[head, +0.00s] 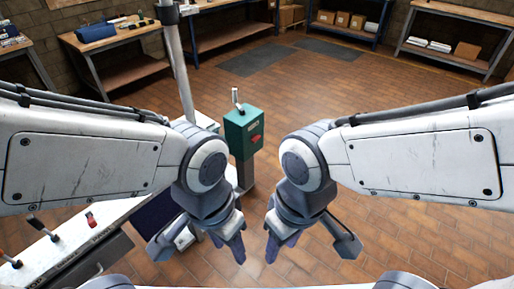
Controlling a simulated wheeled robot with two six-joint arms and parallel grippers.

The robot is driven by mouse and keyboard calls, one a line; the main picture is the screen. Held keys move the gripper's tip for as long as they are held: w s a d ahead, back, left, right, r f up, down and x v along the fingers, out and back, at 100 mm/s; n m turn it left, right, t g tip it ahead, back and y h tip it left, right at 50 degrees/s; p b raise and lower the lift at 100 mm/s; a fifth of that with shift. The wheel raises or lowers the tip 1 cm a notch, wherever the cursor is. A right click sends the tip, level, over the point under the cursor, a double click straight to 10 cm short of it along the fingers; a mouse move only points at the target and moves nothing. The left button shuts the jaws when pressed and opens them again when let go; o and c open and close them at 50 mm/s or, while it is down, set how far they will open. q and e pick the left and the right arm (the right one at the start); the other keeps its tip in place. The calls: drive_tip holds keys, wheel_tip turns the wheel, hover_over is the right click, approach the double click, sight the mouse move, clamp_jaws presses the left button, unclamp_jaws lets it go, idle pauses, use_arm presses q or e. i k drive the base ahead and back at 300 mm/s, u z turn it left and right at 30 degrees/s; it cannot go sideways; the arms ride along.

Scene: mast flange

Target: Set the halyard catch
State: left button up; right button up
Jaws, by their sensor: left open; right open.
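A teal box (243,132) stands on a grey post (245,172) near the middle of the head view. A light metal lever (236,98) stands up from its top, and a red piece (255,139) is on its front. I cannot tell which part is the halyard catch. A tall grey pole (181,70) rises to the left of the box. My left gripper (229,245) is open and empty, below and nearer than the box. My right gripper (281,245) is open and empty beside it. Both are apart from the box.
Workbenches (120,45) and shelves with boxes (343,20) line the back. The tiled floor (340,90) to the right is clear.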

sight(255, 137)
drive_tip(key=u, duration=0.25)
drive_tip(key=i, duration=1.15)
drive_tip(key=z, duration=0.4)
